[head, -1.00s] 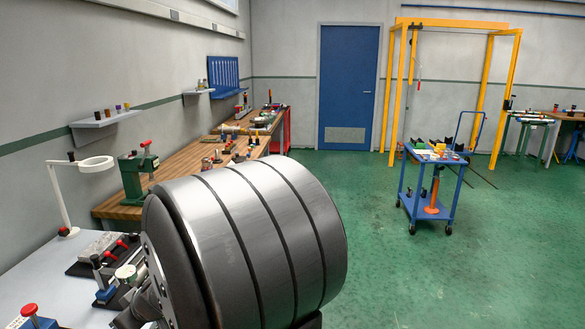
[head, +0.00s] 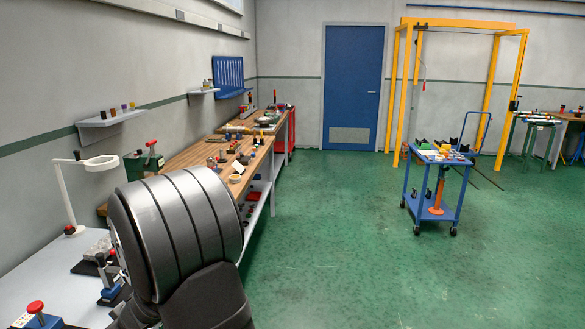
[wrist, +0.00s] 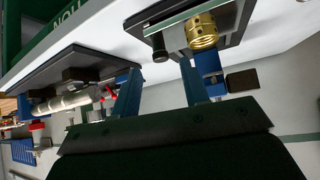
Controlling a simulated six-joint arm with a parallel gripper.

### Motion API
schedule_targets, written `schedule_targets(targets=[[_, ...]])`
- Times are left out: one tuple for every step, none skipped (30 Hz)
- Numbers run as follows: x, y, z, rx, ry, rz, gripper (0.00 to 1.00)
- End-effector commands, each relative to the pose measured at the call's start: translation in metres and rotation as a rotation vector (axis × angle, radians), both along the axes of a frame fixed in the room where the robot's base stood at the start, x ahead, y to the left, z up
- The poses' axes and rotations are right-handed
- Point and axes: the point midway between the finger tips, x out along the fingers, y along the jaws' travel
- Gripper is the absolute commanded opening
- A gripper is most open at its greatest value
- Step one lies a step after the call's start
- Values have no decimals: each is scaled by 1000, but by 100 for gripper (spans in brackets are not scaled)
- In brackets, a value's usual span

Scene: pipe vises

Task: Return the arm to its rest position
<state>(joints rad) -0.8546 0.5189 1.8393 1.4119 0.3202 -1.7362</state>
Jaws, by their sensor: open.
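My gripper (wrist: 160,85) shows in the wrist view with its two blue fingers apart and nothing between them. A brass threaded fitting (wrist: 202,30) on a dark base plate lies beyond the right finger. A silver pipe piece (wrist: 65,101) with a blue holder and red parts lies to the left of the left finger. In the head view my grey arm link covers much of the lower left, and my gripper is hidden there. Small vises, one with a red knob (head: 35,307), stand on the pale table (head: 60,270).
A white ring lamp (head: 101,163) and a green press (head: 143,163) stand by the table. A wooden workbench (head: 190,152) runs along the left wall. A blue trolley (head: 437,190) stands on the right. The green floor between is clear.

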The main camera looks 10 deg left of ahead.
Motion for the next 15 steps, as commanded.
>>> schedule_targets(targets=[[1, 6, -6, -2, 1, 1, 41], [2, 9, -9, -2, 1, 1, 41], [3, 12, -13, -2, 1, 1, 41], [4, 15, -17, -3, 2, 0, 41], [4, 18, -20, -2, 1, 0, 41], [6, 22, -23, -1, 2, 0, 41], [6, 25, -27, -2, 1, 1, 41], [7, 28, -30, -1, 1, 1, 41], [8, 32, -34, -2, 2, 1, 41], [9, 35, -37, -1, 2, 1, 41], [9, 39, -39, -1, 1, 2, 41], [9, 47, -37, 0, -1, 5, 41], [9, 53, -37, 0, -1, 4, 41], [9, 58, -37, -2, -2, 5, 41], [9, 65, -37, -1, -2, 5, 41]])
